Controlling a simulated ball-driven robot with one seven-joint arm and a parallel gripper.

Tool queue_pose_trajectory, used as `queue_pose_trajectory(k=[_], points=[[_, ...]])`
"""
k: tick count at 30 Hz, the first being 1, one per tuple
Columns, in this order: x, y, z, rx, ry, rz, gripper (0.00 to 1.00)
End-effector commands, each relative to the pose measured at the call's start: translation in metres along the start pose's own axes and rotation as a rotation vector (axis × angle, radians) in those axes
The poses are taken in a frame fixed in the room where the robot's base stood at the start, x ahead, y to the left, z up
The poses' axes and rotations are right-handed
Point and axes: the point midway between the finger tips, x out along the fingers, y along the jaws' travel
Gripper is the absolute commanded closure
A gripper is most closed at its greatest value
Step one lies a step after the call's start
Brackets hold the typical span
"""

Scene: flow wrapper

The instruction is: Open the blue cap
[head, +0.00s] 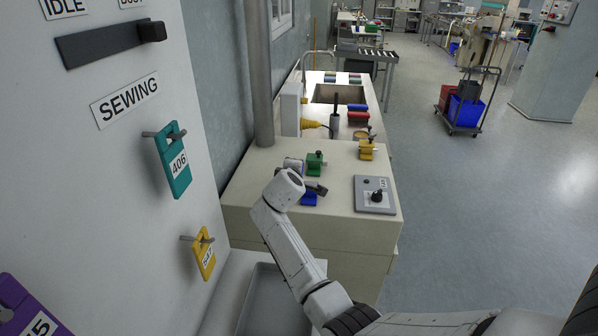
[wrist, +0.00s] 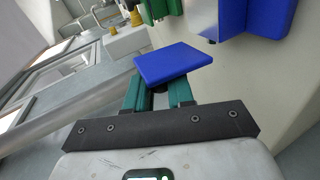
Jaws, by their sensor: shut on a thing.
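The blue cap (wrist: 172,64) is a flat plate at the tips of my gripper (wrist: 157,84), whose green fingers are shut on it. A larger blue part (wrist: 268,18) stands at the upper right of the wrist view, with a visible gap to the plate; whether a hinge joins them is hidden. In the head view, my dark gripper (head: 314,188) is over the near side of the cream cabinet top, just above a blue part (head: 309,199). My gripper and wrist cover much of the blue parts there.
A green part (head: 315,163) and a yellow part (head: 367,149) stand behind on the cabinet top (head: 245,185). A grey control box (head: 375,195) with a black knob is to the right. A grey vertical pipe (head: 259,75) and a panel with hanging tags (head: 174,162) are to the left.

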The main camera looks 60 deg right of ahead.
Motion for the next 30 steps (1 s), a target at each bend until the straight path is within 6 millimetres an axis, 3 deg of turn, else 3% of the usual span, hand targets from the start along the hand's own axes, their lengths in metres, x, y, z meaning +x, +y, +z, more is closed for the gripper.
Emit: queue_pose_trajectory(k=[15, 30], points=[[0.007, -0.017, -0.02, -0.456, -0.186, 0.0, 1.0], [0.014, -0.032, -0.027, -0.822, -0.338, 0.0, 1.0]])
